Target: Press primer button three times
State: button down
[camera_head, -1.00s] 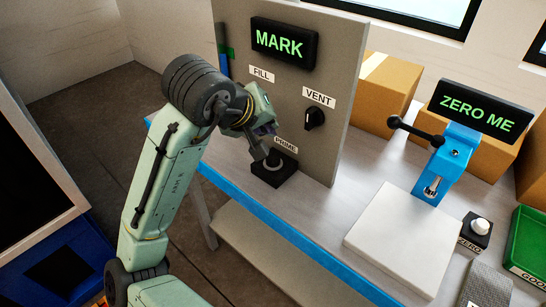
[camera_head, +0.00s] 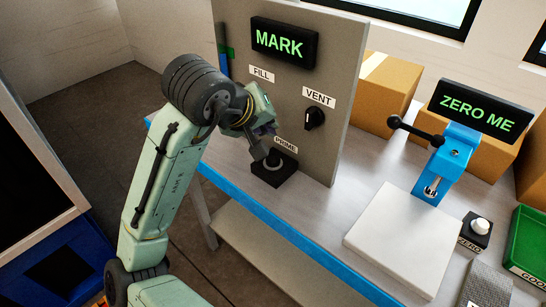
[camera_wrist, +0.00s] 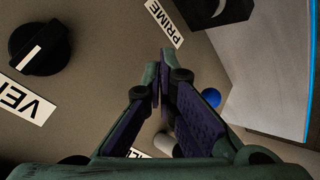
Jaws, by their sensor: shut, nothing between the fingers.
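The primer button's black box (camera_head: 272,175) stands on the table below the PRIME label (camera_head: 286,145), at the foot of the grey panel. It shows partly in the wrist view (camera_wrist: 217,12), cut by the top edge. My gripper (camera_head: 272,157) is over the box in the head view, fingers pointing down, and hides much of its top. I cannot tell whether the fingertips touch the button. In the wrist view my gripper (camera_wrist: 160,75) is shut with nothing between its fingers. The display (camera_head: 280,43) above reads MARK.
The VENT knob (camera_head: 314,118) sticks out of the grey panel (camera_head: 345,75) right of my gripper. A white pad (camera_head: 405,240), a blue lever stand (camera_head: 447,165) and a ZERO button (camera_head: 480,226) are farther right. The bare table between panel and pad is free.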

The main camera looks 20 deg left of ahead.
jog(key=r+n+g+h+p, duration=0.1)
jog(key=n, duration=0.2)
jog(key=d+r+n+h, duration=0.1)
jog(key=n+h, duration=0.1)
jog(key=n, duration=0.2)
jog(key=r+n+g+h+p, duration=0.1)
jog(key=n+h, duration=0.1)
jog(key=n, duration=0.1)
jog(key=shift+s+d+r+n+g+p, duration=0.15)
jog(key=shift+s+r+n+g+p, duration=0.15)
jog(key=shift+s+r+n, duration=0.1)
jog(key=b, duration=0.8)
send_over(274, 161)
notch_tip(274, 161, down, 7)
jog(key=shift+f, duration=0.9)
jog(key=shift+f, duration=0.1)
jog(key=shift+f, duration=0.35)
